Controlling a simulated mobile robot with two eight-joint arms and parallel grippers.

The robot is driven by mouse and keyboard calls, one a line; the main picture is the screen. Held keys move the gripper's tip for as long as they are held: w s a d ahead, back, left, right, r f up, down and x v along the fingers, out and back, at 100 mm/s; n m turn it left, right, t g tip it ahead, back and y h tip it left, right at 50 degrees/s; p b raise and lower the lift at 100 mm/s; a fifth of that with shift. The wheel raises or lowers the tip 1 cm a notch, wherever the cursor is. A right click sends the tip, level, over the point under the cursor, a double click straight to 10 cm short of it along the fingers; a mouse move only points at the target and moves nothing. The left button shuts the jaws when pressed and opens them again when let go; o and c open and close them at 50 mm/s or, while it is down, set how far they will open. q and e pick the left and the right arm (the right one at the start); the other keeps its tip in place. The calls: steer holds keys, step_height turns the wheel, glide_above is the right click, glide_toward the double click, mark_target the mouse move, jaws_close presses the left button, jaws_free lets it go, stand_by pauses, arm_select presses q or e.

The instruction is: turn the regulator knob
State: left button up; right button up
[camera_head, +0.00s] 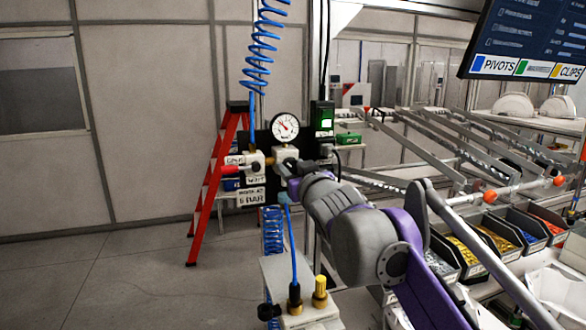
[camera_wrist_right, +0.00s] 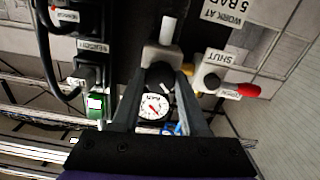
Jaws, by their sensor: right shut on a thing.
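The regulator (camera_head: 285,155) is on a dark upright panel, with a round white gauge (camera_head: 286,127) above it. The gauge also shows in the wrist view (camera_wrist_right: 154,107). My right gripper (camera_head: 291,180) reaches in from the right in the head view, at the front of the regulator. In the wrist view its two fingers stand on either side of the black regulator knob (camera_wrist_right: 160,76) and are shut on it. In the head view the knob is mostly hidden by the gripper. My left gripper is in neither view.
A shut-off valve with a red handle (camera_wrist_right: 248,90) sits close beside the regulator. A green-fronted box (camera_head: 322,118) is to the right of the gauge. A blue coiled hose (camera_head: 262,45) hangs above. Parts bins (camera_head: 470,262) and sloping rails stand at right.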

jaws_close()
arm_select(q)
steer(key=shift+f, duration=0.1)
arm_select(e)
steer(key=shift+f+m+b, duration=0.15)
steer(key=shift+m+b, duration=0.4)
steer(key=shift+m, duration=0.65)
steer(key=m+b, duration=0.1)
steer(key=m, duration=0.2)
steer(key=m+b, duration=0.1)
steer(key=m, duration=0.4)
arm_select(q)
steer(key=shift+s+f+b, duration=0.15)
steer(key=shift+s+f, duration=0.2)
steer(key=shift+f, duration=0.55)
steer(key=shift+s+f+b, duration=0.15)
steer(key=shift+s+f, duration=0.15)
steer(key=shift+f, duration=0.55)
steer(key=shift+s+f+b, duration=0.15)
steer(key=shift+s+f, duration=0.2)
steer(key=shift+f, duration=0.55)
arm_select(e)
steer(key=shift+m, duration=2.1)
